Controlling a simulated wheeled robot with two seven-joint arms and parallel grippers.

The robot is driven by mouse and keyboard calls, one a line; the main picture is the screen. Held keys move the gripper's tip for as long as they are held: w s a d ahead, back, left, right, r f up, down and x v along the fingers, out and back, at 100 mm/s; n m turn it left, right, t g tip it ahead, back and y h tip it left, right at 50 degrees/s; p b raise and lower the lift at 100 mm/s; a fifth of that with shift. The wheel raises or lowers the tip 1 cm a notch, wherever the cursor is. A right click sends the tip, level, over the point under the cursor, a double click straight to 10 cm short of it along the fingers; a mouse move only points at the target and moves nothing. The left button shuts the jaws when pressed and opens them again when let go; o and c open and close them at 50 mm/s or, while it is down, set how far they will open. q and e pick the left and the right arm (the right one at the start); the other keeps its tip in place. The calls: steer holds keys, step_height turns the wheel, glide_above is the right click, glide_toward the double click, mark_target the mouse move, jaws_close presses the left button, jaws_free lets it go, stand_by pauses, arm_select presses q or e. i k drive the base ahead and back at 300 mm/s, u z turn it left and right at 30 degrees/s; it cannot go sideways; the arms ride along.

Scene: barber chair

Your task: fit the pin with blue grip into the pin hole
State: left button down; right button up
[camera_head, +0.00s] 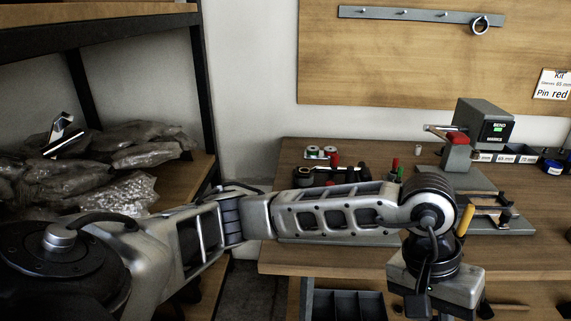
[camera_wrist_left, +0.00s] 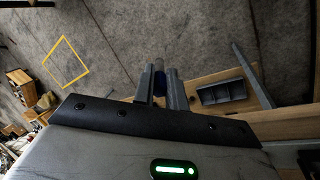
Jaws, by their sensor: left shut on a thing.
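My left gripper shows in the left wrist view (camera_wrist_left: 160,85) with its two fingers close together on a small dark blue thing (camera_wrist_left: 160,78), which looks like the blue grip of the pin. Most of the pin is hidden between the fingers. In the head view my left arm reaches across the picture from the left. Its wrist hangs in front of the table's front edge, and the fingertips and pin do not show there. A metal fixture (camera_head: 508,226) lies on the table behind the wrist, but I cannot make out the pin hole. My right gripper is not in view.
The wooden table (camera_head: 330,258) holds a grey machine (camera_head: 484,126), red and green handles and a yellow handle (camera_head: 465,219). A dark tray (camera_head: 345,306) sits below the tabletop and shows in the wrist view too (camera_wrist_left: 222,93). A shelf with plastic bags (camera_head: 90,175) stands left.

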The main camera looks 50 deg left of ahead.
mark_target(305, 181)
steer(key=u, duration=0.45)
steer(key=i, duration=1)
